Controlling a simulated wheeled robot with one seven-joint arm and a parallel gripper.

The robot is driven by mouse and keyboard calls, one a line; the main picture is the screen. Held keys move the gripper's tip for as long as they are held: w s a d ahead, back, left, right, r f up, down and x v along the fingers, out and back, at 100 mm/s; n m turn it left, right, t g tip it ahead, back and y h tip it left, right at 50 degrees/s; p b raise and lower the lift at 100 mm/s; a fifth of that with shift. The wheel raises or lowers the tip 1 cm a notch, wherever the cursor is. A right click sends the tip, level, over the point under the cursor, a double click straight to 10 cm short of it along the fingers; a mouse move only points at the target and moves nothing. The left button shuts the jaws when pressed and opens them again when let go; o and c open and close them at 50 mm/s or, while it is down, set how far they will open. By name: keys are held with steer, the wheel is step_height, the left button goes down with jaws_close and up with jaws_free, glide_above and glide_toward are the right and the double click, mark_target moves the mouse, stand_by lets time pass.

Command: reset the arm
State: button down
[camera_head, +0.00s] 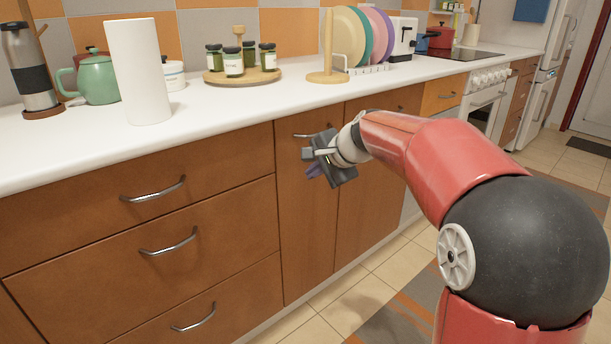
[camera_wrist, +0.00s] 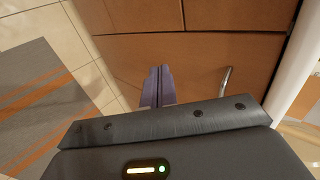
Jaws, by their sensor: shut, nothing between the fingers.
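My arm reaches from the right side of the head view, red with a black joint. My gripper (camera_head: 314,171) is in front of the wooden cabinet doors (camera_head: 309,232), below the counter edge. In the wrist view the two purple fingers (camera_wrist: 158,86) are together with nothing between them. They point toward the cabinet front. From these views I cannot tell how near the fingertips are to the wood.
A white counter (camera_head: 225,110) runs above the cabinets, bearing a paper towel roll (camera_head: 138,72), a green teapot (camera_head: 97,80), a tray of jars (camera_head: 242,76) and a plate rack (camera_head: 372,68). Drawer handles (camera_head: 168,242) stick out at left.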

steer(key=s+d+f+n+h, duration=0.2)
steer(key=s+n, duration=0.1)
steer(key=s, duration=0.8)
steer(key=s+d+f+n+g+h, duration=0.1)
steer(key=s+d+f+n, duration=0.2)
steer(key=s, duration=0.9)
steer(key=s+d+f+n+g+h, duration=0.1)
steer(key=s+d+f+n+h, duration=0.1)
steer(key=s, duration=0.9)
steer(key=d+n, duration=0.1)
steer(key=n, duration=0.1)
steer(key=shift+s+d+f+n+h, duration=0.2)
steer(key=shift+s+f+n+h, duration=0.1)
steer(key=shift+s+f+n, duration=0.1)
